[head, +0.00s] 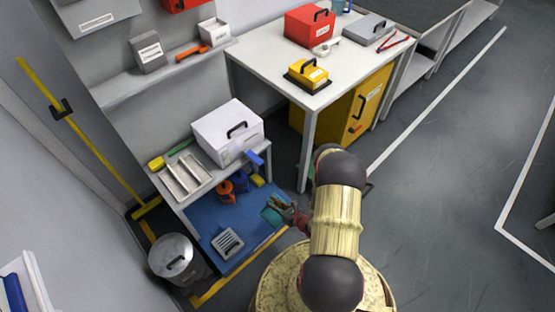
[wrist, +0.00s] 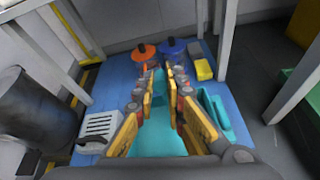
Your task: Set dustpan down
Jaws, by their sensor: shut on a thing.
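The teal dustpan (wrist: 160,140) shows between my fingers in the wrist view. In the head view a teal patch (head: 271,215) shows low over the right part of the blue mat (head: 205,217), beside my fingers. My gripper (wrist: 172,75) is shut on the dustpan; the head view shows my gripper (head: 290,209) at the mat's right edge. My fingers and palm hide much of the dustpan. Another teal piece (wrist: 214,108) lies right of my fingers; I cannot tell whether it belongs to the dustpan. Whether the dustpan touches the mat is unclear.
An orange pot (wrist: 144,52), a blue pot (wrist: 172,48) and a yellow block (wrist: 203,70) stand at the mat's back. A white slotted box (wrist: 98,127) is at left, beside a grey bin (head: 172,256). A table leg (wrist: 227,40) rises at right.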

